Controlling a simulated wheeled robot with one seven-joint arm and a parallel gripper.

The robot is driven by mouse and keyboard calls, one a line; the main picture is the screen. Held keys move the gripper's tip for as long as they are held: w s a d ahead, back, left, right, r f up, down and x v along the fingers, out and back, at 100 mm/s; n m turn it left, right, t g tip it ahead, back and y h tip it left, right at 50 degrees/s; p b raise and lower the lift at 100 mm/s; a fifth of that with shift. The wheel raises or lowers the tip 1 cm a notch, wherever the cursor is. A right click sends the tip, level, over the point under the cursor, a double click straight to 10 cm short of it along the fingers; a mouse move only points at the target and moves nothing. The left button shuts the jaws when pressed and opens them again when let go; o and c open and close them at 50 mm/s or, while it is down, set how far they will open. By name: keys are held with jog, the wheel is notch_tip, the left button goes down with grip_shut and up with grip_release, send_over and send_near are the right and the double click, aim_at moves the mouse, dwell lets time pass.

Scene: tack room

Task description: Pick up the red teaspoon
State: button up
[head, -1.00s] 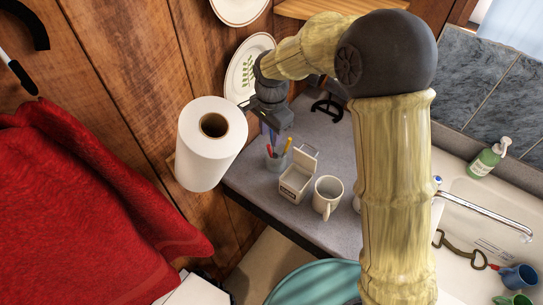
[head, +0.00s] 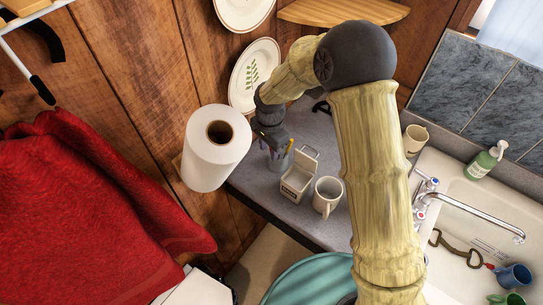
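A small grey cup (head: 277,162) stands on the counter near its back left corner, with several thin coloured handles sticking up out of it. A thin red piece shows beside the gripper at the cup's mouth; I cannot tell if it is the red teaspoon. My gripper (head: 273,144) points down right at the cup's top, among the handles. Its fingers are small and dark and partly cover the cup's contents. I cannot see whether they are apart or closed on anything.
An open white box (head: 297,184) and a white mug (head: 327,196) stand just right of the cup. A paper roll (head: 216,160) is close on the left. Another mug (head: 415,139) stands by the sink (head: 461,205). A plate (head: 254,76) hangs behind my wrist.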

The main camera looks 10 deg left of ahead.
jog(key=shift+w+d, duration=0.2)
jog(key=shift+d, duration=0.2)
jog(key=shift+s+a, duration=0.15)
grip_shut()
notch_tip(320, 180, up, 18)
jog(key=b, duration=0.3)
jog(key=shift+b, duration=0.4)
